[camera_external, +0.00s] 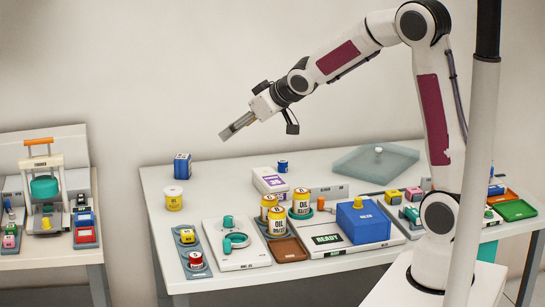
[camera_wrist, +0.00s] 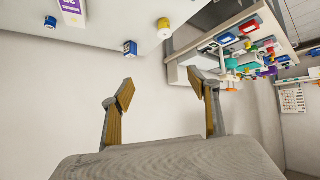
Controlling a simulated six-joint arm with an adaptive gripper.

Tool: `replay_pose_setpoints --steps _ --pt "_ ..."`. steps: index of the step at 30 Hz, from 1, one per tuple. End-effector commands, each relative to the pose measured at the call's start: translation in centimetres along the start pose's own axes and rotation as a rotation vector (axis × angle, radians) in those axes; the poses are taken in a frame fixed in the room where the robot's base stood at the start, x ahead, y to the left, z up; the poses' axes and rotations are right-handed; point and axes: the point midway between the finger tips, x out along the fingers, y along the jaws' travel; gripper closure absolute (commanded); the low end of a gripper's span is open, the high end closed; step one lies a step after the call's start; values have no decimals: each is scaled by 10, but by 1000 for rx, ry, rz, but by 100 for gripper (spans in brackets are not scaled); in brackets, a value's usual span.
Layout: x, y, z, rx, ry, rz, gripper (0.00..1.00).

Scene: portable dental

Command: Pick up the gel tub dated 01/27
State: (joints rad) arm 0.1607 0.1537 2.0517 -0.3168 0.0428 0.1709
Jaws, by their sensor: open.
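Three larger ones cluster near the middle: a front tub (camera_external: 278,221), a back-left tub (camera_external: 268,205) and a right tub (camera_external: 301,203). Another yellow tub (camera_external: 173,198) stands alone at the left; it appears to be the yellow one in the wrist view (camera_wrist: 164,31). The printed dates are too small to read, so I cannot tell which is 01/27. My gripper (camera_external: 223,136) is open and empty, high above the table's back left; its spread fingers show in the wrist view (camera_wrist: 162,84).
A blue box (camera_external: 182,167) stands behind the lone tub, and a white-purple box (camera_external: 270,181) behind the cluster. A large blue block (camera_external: 362,221) and a glass-like lidded case (camera_external: 376,161) stand to the right. Small jars sit in a left tray (camera_external: 190,250). The back-left table is mostly clear.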

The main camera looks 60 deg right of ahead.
Motion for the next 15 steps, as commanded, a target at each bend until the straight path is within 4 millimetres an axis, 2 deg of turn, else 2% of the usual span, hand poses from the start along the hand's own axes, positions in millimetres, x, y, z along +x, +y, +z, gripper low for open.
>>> replay_pose_setpoints --steps 3,15 --pt "28 3 -4 -3 23 -6 40" --pt "114 8 -8 -10 113 -46 40"
